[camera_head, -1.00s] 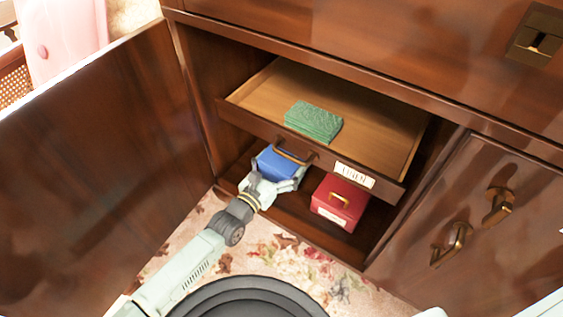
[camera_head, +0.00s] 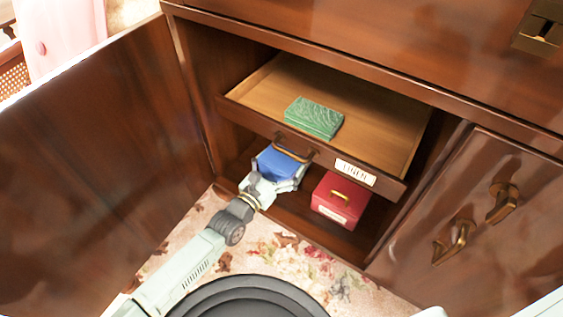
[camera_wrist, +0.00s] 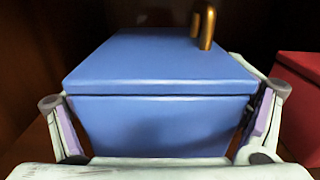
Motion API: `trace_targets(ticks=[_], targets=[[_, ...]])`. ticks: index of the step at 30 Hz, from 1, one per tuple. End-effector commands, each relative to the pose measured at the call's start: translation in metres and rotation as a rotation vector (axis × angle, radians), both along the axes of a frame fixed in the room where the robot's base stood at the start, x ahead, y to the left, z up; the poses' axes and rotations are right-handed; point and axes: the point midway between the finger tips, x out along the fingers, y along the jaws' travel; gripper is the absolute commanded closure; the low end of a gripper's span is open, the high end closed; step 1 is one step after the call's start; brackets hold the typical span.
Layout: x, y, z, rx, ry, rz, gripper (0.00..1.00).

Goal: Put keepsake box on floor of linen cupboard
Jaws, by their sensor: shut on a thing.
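The keepsake box appears to be the blue box (camera_head: 274,164) with a brass handle on its lid. My gripper (camera_head: 277,180) is shut on it, with one finger on each side. In the wrist view the blue box (camera_wrist: 160,125) is upright between the pads, its lid closed. It is inside the open lower bay of the linen cupboard, at the left, under the pull-out shelf's front. The cupboard floor (camera_head: 300,212) shows in front and to the right. Whether the box's underside touches the floor is hidden.
A red box (camera_head: 338,203) with a brass handle and label stands on the floor to the right. The pull-out shelf (camera_head: 385,128) hangs above with a folded green cloth (camera_head: 314,118). The open door (camera_head: 100,170) is at left. Bare floor lies between the boxes.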

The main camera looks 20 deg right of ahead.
Motion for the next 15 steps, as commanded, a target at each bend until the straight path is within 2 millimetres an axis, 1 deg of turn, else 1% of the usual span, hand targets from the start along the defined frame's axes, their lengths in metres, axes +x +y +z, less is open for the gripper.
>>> trace_targets(ticks=[2,3,6,15], targets=[[0.0,-0.0002,-0.001,-0.002,-0.002,0.0,0.7],[0.0,-0.0002,0.0001,-0.002,-0.003,0.0,0.06],[0.0,-0.0001,-0.0002,-0.002,-0.001,0.0,0.0],[-0.0002,0.0004,-0.0025,0.002,0.002,0.0,0.0]])
